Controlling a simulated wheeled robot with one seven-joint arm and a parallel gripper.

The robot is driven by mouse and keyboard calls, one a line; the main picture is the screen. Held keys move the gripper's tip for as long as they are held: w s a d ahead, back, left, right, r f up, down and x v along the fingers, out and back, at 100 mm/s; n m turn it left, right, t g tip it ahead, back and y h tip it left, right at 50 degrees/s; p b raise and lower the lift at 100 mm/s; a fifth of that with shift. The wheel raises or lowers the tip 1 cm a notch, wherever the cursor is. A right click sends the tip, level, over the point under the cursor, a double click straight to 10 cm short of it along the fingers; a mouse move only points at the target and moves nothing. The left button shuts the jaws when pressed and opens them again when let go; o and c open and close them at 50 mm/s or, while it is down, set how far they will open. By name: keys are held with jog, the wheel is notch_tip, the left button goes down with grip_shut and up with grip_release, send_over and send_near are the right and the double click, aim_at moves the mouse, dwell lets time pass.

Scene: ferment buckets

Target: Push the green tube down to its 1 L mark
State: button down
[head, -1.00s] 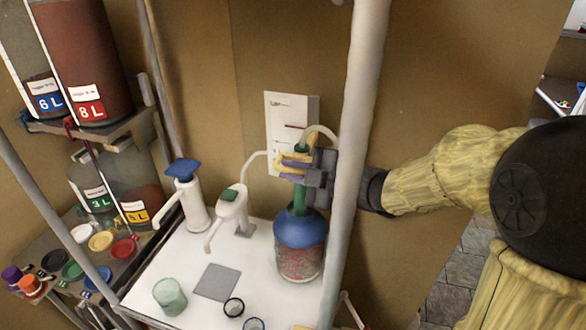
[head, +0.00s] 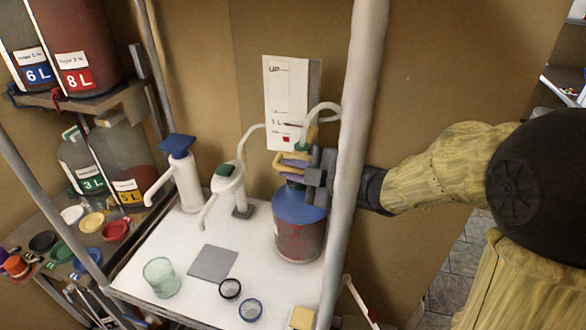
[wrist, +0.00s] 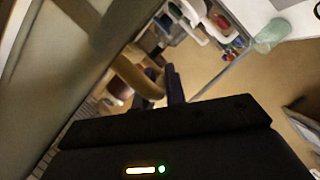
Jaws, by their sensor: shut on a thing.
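A blue-topped vessel (head: 300,207) with dark red contents stands at the right of the white worktop. My gripper (head: 293,166) is shut on the tube, close above the blue top. A white card (head: 286,92) on the wall behind carries "UP" at its top and a "1 L" line with a red mark near its bottom. In the picture the tube's visible green end is near that line's height. In the wrist view my fingers (wrist: 172,85) show dark; the tube is unclear there.
A pale post (head: 358,120) stands close right of the vessel, in front of my wrist. A pale hose (head: 322,108) arcs from the tube. A white pump (head: 229,188), a blue-topped pump (head: 185,180), a glass (head: 161,278) and a grey pad (head: 213,263) are on the worktop.

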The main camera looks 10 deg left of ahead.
jog(key=c, duration=1.5)
grip_release()
jog(key=shift+o, duration=0.2)
jog(key=b+v, duration=0.2)
jog(key=v, duration=1.5)
jog(key=shift+d, duration=0.3)
